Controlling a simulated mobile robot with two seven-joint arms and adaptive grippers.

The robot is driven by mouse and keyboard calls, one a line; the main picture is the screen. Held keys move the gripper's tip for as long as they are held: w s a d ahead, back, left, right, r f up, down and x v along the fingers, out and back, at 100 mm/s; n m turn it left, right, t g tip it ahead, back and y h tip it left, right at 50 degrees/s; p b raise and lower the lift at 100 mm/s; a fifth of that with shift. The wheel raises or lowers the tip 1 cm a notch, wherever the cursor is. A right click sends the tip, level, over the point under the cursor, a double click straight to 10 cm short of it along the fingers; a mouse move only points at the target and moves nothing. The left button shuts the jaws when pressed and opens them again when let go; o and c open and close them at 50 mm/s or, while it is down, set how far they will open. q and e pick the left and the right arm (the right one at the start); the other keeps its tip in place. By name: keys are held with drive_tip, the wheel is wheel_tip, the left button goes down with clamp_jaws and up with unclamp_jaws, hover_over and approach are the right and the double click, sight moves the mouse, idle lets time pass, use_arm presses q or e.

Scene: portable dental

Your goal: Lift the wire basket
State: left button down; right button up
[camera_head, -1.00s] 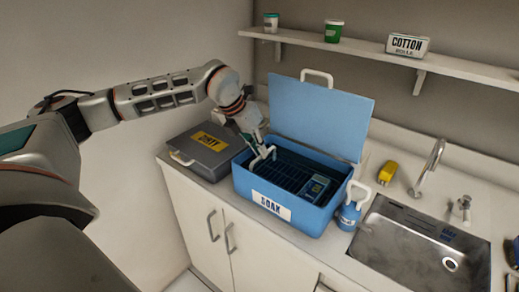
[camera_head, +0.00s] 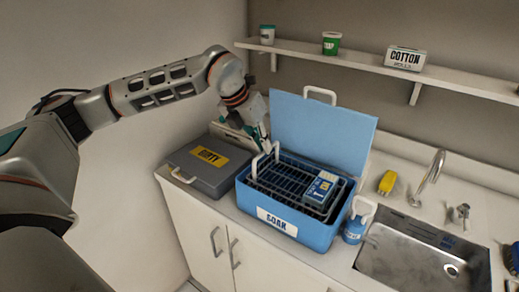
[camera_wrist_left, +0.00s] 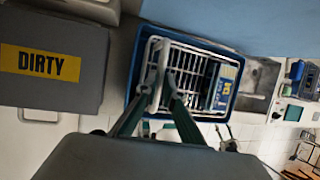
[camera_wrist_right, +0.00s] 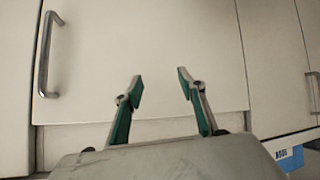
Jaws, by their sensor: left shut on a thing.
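The wire basket (camera_head: 285,180) is a dark rack with a pale handle at its left end. It is raised to about the rim of the blue SOAK tub (camera_head: 319,234), tilted a little, with a blue-and-white box (camera_head: 321,188) in its right part. My left gripper (camera_head: 262,148) is shut on the basket's handle; the left wrist view shows its fingers (camera_wrist_left: 165,92) at the handle and the basket's white wires (camera_wrist_left: 192,66). My right gripper (camera_wrist_right: 160,85) is open and empty before a cabinet door, and is out of the head view.
The tub's blue lid (camera_head: 322,130) stands open behind it. A grey DIRTY case (camera_head: 190,172) is on the left. A blue bottle (camera_head: 353,230), yellow object (camera_head: 387,182), tap (camera_head: 431,175) and sink (camera_head: 405,255) are on the right. A shelf (camera_head: 450,83) runs above.

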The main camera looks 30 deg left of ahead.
use_arm(q)
drive_tip(key=shift+w+r, duration=0.15)
drive_tip(key=shift+r, duration=0.2)
use_arm(e)
drive_tip(key=shift+s+d+f, duration=0.25)
drive_tip(key=shift+d+f, duration=0.1)
drive_tip(key=shift+f, duration=0.1)
use_arm(q)
drive_tip(key=c, duration=2.2)
unclamp_jaws()
drive_tip(key=shift+o, duration=0.2)
use_arm(e)
drive_tip(key=shift+a+r, duration=0.2)
drive_tip(key=shift+a, duration=0.1)
use_arm(q)
drive_tip(key=shift+f, duration=0.1)
drive_tip(key=v, duration=1.2)
drive_tip(key=shift+a, duration=0.1)
